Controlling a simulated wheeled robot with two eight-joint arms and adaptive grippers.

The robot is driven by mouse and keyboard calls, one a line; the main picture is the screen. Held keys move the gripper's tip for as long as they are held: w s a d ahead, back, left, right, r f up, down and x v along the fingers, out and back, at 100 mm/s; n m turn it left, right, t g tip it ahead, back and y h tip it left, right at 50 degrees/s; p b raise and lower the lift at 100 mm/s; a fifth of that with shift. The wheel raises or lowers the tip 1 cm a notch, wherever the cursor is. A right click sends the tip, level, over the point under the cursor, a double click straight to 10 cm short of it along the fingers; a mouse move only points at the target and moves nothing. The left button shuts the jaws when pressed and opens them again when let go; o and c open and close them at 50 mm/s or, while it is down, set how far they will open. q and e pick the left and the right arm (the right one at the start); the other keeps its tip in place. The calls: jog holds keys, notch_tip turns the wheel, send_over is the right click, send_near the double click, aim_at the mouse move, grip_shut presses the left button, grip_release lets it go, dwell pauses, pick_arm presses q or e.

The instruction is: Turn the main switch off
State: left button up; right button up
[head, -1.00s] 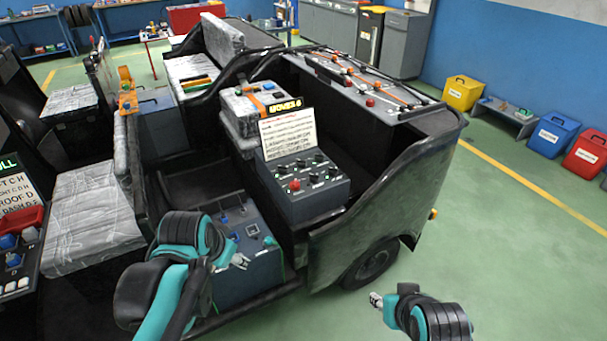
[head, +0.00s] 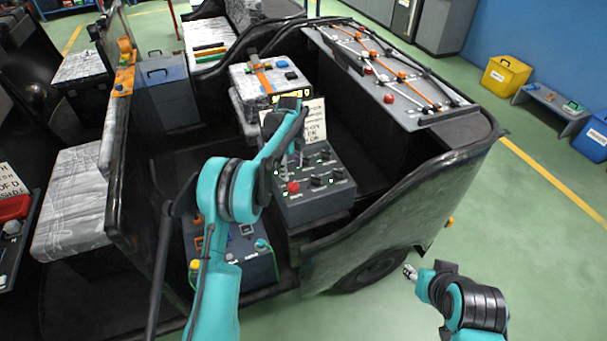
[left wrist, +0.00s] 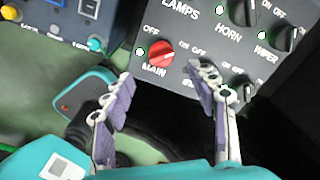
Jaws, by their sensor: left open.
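The main switch is a red knob on the dark grey control box (head: 322,200). It shows large in the left wrist view (left wrist: 161,54), with MAIN printed below it and OFF at its upper left. In the head view the red knob (head: 293,187) sits at the box's left front. My left gripper (left wrist: 166,82) is open, one finger either side below the knob in the picture, and nothing is between the fingers. In the head view my left gripper (head: 292,160) hangs over the box. My right gripper (head: 410,272) is low at the right, far from the box; its jaws are too small to read.
Black knobs for lamps, horn and wiper (left wrist: 286,38) sit close by on the same panel. A card sign (head: 312,120) stands behind the box. A lower blue-grey box (head: 255,268) with small controls is at the front left. Green floor is free at the right.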

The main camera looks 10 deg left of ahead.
aim_at(293, 184)
pick_arm(q)
jog(key=shift+w+f, duration=0.2)
jog(key=shift+f, duration=0.1)
notch_tip(293, 184, down, 8)
jog(key=b, duration=0.3)
jog(key=shift+r, duration=0.25)
jog(key=c, duration=1.2)
